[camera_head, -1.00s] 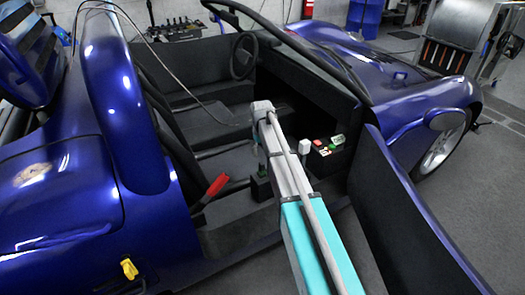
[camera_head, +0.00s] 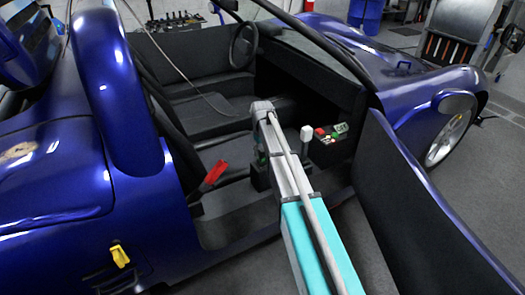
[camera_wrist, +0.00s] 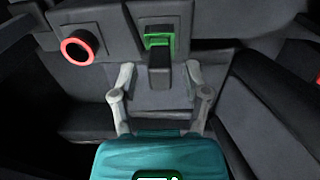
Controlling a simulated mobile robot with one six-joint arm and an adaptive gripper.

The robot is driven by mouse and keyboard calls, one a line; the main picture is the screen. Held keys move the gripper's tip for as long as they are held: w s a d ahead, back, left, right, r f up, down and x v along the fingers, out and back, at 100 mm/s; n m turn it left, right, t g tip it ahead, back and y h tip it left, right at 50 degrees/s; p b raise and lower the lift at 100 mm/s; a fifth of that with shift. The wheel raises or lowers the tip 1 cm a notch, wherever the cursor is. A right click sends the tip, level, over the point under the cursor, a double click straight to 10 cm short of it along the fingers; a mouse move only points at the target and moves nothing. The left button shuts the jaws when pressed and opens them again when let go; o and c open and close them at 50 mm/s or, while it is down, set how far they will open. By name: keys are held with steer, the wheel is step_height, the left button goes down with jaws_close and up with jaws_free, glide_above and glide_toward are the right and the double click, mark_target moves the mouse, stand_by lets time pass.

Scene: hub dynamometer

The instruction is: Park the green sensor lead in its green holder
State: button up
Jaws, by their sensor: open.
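In the wrist view, my gripper (camera_wrist: 160,73) is open, its two grey fingers spread left and right. Between and just beyond them is a green-framed slot (camera_wrist: 160,36) on a dark grey panel, with a dark block (camera_wrist: 159,66) jutting from it toward me. I cannot tell whether this block is the lead's plug or part of the holder, or whether the fingers touch it. In the head view my arm reaches into the blue car and hides most of the gripper. No green cable can be made out for certain.
A red-ringed round part (camera_wrist: 80,47) sits left of the slot. In the head view, a black box (camera_head: 328,153) with red and green items stands right of my arm. The open car door (camera_head: 415,215), a red handle (camera_head: 215,173) and the seats crowd the space.

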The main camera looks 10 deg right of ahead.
steer(key=shift+f+b, duration=0.55)
steer(key=shift+f, duration=0.25)
jaws_close()
steer(key=shift+r+p, duration=0.8)
steer(key=shift+p, duration=0.05)
stand_by(0.8)
steer(key=shift+r+p, duration=1.95)
